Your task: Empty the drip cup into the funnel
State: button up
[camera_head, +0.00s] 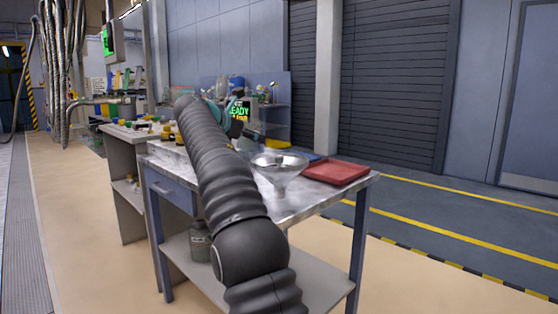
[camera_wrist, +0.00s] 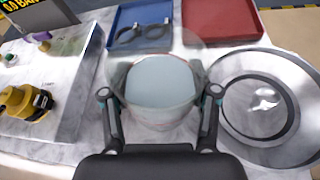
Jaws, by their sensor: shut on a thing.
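In the wrist view my gripper (camera_wrist: 161,95) is shut on a clear cup, the drip cup (camera_wrist: 160,118), with one finger on each side of it. Pale bluish contents seem to show through its round mouth. The cup looks roughly upright. The funnel (camera_wrist: 237,118), a wide silvery cone with a dark inner ring, stands just right of the cup on the bench. In the head view the funnel (camera_head: 279,163) stands near the bench's front, right of my arm. The cup cannot be made out there, behind my arm.
A red tray (camera_wrist: 232,25) lies behind the funnel, at the bench's right end in the head view.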

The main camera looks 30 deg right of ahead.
aim_at(260, 130)
jog(key=shift+s+d+r+m+t+y, duration=0.15)
jog(key=shift+s+d+r+m+t, duration=0.2)
jog(key=shift+s+r+m+t, duration=0.4)
jog(key=shift+s+d+r+m+t+y, duration=0.15)
jog(key=shift+s+d+r+m+t, duration=0.25)
jog(key=shift+s+m, duration=0.6)
dwell(1.8)
jog(key=shift+f+m+t, duration=0.7)
jog(key=shift+m+t, duration=0.15)
jog(key=shift+m, duration=0.5)
dwell(1.0)
jog(key=shift+r+m+t+b, duration=0.4)
jog(key=shift+m+b, duration=0.3)
jog(key=shift+b, duration=0.7)
jog(key=shift+d+f+m+b, duration=0.1)
jog(key=shift+f+m+b, duration=0.25)
jog(key=shift+b, duration=0.9)
